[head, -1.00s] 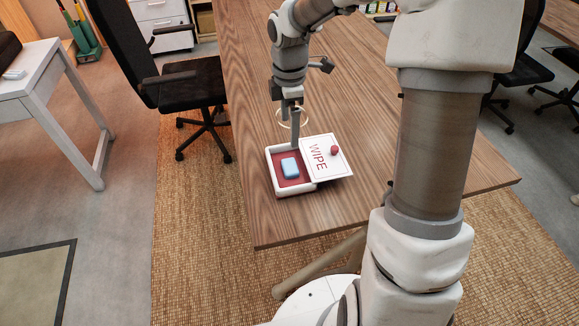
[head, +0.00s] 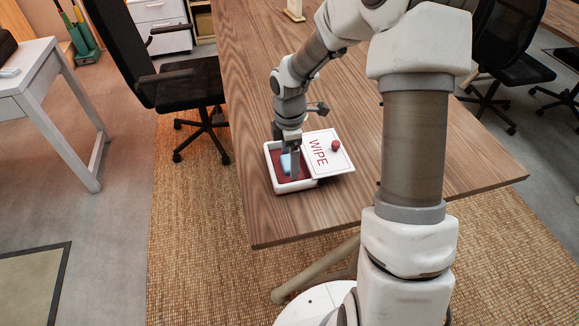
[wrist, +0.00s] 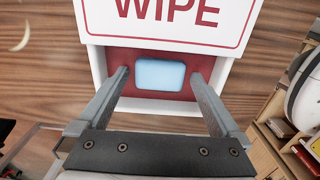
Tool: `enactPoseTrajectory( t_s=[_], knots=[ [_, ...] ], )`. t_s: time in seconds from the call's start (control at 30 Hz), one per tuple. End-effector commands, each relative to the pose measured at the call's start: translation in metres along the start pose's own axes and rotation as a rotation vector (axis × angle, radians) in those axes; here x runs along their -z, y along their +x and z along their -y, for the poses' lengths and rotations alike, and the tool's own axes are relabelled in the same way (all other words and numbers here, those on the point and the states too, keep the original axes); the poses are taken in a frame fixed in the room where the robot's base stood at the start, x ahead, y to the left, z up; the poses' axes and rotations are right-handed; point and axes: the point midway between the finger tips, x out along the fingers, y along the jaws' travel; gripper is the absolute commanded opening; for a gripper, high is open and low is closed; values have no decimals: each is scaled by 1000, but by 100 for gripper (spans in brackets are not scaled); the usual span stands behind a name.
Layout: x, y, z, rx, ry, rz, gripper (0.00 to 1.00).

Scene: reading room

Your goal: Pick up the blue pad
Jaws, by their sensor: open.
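The light blue pad (wrist: 160,74) lies on the dark red floor of a white box (head: 295,187) on the wooden table. In the head view the pad (head: 286,163) is partly hidden by my gripper (head: 290,172). My gripper is open and reaches down into the box. In the wrist view its two fingers (wrist: 159,80) stand on either side of the pad, with a gap on both sides. A white lid (head: 327,155) marked WIPE with a red knob (head: 336,145) covers the right part of the box.
The wooden table (head: 400,185) is mostly clear around the box. A black office chair (head: 180,85) stands at the table's left side. A small wooden stand (head: 294,10) is at the far end of the table. A white side table (head: 40,85) is at far left.

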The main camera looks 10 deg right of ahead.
Motion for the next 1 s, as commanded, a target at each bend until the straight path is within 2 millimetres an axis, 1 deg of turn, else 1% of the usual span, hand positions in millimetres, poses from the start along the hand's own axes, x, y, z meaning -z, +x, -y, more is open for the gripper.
enactPoseTrajectory(
  t_s=[0.17, 0.2, 0.27, 0.4, 0.57, 0.6, 0.63, 0.87, 1.0],
  knots=[
    [0, 1, 0, -2, 0, 0, 100],
    [0, 1, 0, -2, 0, 0, 98],
    [0, 1, 0, -2, 0, 0, 87],
    [0, 0, 0, -1, 0, 0, 62],
    [0, 0, 0, -1, 0, 0, 33],
    [0, 0, 0, -1, 0, 0, 26],
    [0, 0, 0, -1, 0, 0, 24],
    [0, 0, 0, -2, 0, 0, 24],
    [0, -8, -1, -2, 0, 0, 24]
  ],
)
